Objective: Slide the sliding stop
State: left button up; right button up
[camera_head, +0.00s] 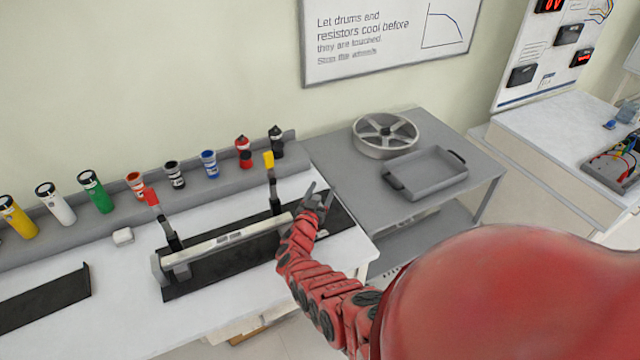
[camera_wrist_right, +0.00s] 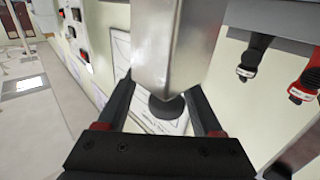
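I cannot tell which part is the sliding stop. My right gripper (camera_head: 316,198) is at the rail's right end. In the right wrist view its fingers (camera_wrist_right: 162,108) are open, on either side of a grey metal piece (camera_wrist_right: 176,45) with a dark round foot. Contact is unclear. My left gripper is out of view.
Coloured plugs (camera_head: 95,190) stand in a grey rack (camera_head: 60,228) behind the rig. To the right, a grey table (camera_head: 335,150) holds a spoked wheel (camera_head: 385,133) and a tray (camera_head: 428,170).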

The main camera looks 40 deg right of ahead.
jog(key=shift+a, duration=0.2)
jog(key=v, duration=1.7)
jog(key=shift+s, duration=0.2)
jog(key=shift+f, duration=0.1)
